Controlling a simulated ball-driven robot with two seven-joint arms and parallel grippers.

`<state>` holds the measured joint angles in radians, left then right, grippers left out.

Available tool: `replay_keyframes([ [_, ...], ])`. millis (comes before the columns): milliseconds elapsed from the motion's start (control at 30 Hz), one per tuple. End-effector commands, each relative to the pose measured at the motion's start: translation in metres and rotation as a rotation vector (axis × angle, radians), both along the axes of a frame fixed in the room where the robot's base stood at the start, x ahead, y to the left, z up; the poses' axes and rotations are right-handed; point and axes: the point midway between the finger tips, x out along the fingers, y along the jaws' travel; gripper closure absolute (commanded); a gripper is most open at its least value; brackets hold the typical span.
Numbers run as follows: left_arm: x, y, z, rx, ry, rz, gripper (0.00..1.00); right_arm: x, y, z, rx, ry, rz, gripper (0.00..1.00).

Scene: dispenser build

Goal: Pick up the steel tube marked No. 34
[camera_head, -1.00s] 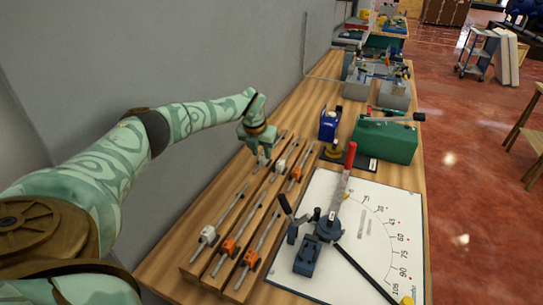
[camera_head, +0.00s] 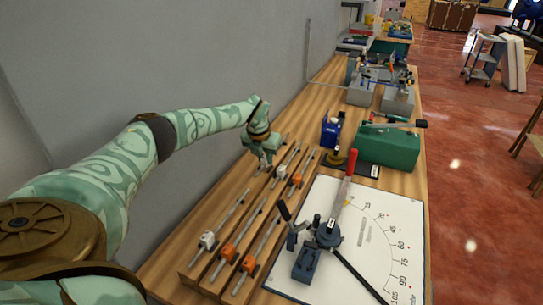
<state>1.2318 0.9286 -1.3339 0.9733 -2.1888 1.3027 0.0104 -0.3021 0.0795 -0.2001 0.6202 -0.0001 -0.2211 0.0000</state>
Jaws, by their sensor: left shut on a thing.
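Several thin steel tubes lie on a wooden rack (camera_head: 188,272) on the bench, some with white fittings and some with orange ones. One tube with a white fitting (camera_head: 207,240) lies at the near left. Tubes with an orange fitting (camera_head: 228,252) lie to its right. My left gripper (camera_head: 264,162) points down at the far left end of the rack, shut on a steel tube there. The fingers hide most of that tube, and I cannot tell whether it is lifted. No number marks are readable. My right gripper is not in view.
Right of the rack, a bending tool (camera_head: 328,232) with a red-handled lever stands on a white angle board (camera_head: 385,215). A green box (camera_head: 388,148) and a blue device (camera_head: 331,130) stand behind. The grey wall (camera_head: 230,60) runs close along the left.

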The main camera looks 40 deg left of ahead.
Motion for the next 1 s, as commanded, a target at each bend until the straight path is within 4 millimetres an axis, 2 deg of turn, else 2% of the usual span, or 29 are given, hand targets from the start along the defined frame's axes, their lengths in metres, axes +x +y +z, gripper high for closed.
replay_keyframes([
  [100, 0.0, 0.0, 0.011, 0.0, -0.002, 0.0, 1.0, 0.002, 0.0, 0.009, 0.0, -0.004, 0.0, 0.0],
  [1000, 0.0, 0.0, 0.061, 0.0, -0.001, 0.0, 1.0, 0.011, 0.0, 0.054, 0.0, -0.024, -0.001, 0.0],
])
